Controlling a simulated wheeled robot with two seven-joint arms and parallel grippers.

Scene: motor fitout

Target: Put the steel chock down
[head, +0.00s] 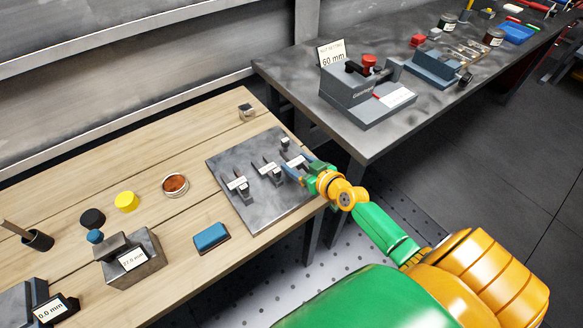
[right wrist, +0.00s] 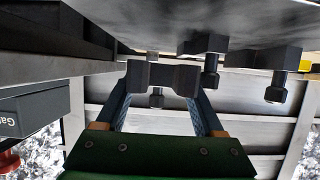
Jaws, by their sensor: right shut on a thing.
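My right gripper (head: 304,172) is over the right edge of a dark grey steel plate (head: 268,216) on the wooden bench. In the right wrist view my right gripper (right wrist: 160,98) is shut on a dark grey block, which I take for the steel chock (right wrist: 175,76). The block spans the gap between the blue-padded fingers and appears close to the plate (right wrist: 255,18). Whether it touches the plate, I cannot tell. The gripper mostly hides it in the head view. My left gripper is not in view.
Labelled fixtures (head: 239,186) stand on the plate, left of the gripper. A small grey block (head: 246,112) sits behind the plate. A blue block (head: 211,237), a copper-filled dish (head: 175,185) and a labelled steel block (head: 134,262) are left. The plate's front is clear.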

